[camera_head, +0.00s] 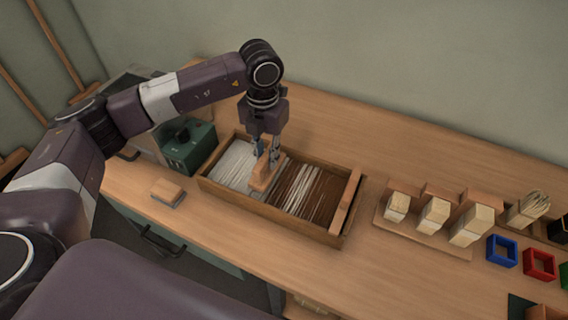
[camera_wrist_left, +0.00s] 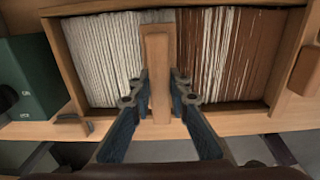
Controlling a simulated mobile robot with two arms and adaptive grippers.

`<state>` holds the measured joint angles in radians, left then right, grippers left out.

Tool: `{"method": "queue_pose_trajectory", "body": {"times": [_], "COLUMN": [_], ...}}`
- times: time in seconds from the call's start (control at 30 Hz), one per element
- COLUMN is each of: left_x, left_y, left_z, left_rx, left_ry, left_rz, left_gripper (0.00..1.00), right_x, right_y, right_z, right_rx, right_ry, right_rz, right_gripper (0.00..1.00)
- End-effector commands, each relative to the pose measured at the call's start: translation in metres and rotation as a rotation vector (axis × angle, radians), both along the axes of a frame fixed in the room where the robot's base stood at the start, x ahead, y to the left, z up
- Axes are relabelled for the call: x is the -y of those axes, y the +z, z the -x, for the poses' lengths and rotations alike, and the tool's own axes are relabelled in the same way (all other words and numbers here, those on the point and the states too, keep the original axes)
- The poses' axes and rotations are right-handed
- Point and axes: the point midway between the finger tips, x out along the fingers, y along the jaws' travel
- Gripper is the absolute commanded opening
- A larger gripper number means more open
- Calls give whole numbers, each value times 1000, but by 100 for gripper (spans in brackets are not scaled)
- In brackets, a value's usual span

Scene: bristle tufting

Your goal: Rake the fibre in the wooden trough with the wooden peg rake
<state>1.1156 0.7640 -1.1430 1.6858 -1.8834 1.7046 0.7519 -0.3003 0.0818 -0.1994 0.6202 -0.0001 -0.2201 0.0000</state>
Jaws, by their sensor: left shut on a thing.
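The wooden trough (camera_head: 331,239) stands on the bench and holds fibre. The fibre (camera_head: 236,165) is white in the left part, and brown with white strands lying over it in the right part. My left gripper (camera_head: 267,153) is shut on the wooden peg rake (camera_head: 263,182), which is over the middle of the trough where white meets brown. In the left wrist view the rake (camera_wrist_left: 158,75) sits upright between the two fingers (camera_wrist_left: 160,95). Its pegs are hidden, so I cannot tell how deep they reach. My right gripper is not in view.
A green box (camera_head: 190,150) stands left of the trough, and a small wooden block (camera_head: 168,191) lies in front. A wooden holder (camera_head: 420,236) with pale bristle blocks, and blue (camera_head: 502,251) and red (camera_head: 540,265) square frames, are to the right. The bench behind the trough is clear.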

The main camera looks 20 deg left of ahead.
Motion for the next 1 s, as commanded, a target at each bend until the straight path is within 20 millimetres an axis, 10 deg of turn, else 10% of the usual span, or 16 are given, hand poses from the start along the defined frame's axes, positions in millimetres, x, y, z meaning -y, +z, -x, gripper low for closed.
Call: {"method": "queue_pose_trajectory", "body": {"times": [0.7, 1.0], "left_x": [-114, -124], "left_y": [0, 1], "left_z": [-9, -10], "left_rx": [2, 2], "left_ry": [4, 0], "left_rz": [0, 1], "left_gripper": [0, 0], "right_x": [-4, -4], "right_y": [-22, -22], "right_z": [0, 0], "right_rx": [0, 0], "right_ry": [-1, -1], "right_rz": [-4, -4], "right_gripper": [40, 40]}}
